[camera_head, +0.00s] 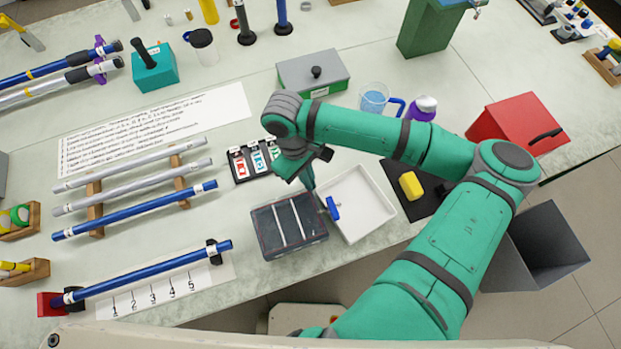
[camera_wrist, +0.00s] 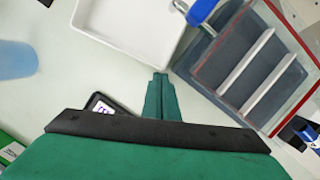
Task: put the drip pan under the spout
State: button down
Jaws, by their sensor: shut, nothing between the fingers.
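A shallow white tray (camera_head: 362,200), which looks like the drip pan, lies on the bench near its front edge; it also shows at the top of the wrist view (camera_wrist: 140,30). It looks empty. A green box-shaped tank (camera_head: 425,28) stands at the back right, with a small tap-like spout (camera_head: 476,8) at its upper right, partly cut by the picture edge. My gripper (camera_head: 310,184) is above the bench by the tray's back left corner, pointing down. In the wrist view its fingers (camera_wrist: 160,88) are together and empty, just below the tray's edge.
A dark divided box (camera_head: 290,228) stands left of the tray, with a blue-handled thing (camera_head: 333,208) between them. A black mat (camera_head: 425,207) with a yellow sponge (camera_head: 411,186) lies right. A blue-filled jug (camera_head: 374,98), purple bottle (camera_head: 422,108) and red box (camera_head: 515,122) stand behind.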

jog(key=w+a, duration=0.2)
jog(key=a, duration=0.1)
jog(key=shift+w+a, duration=0.1)
jog(key=v, duration=1)
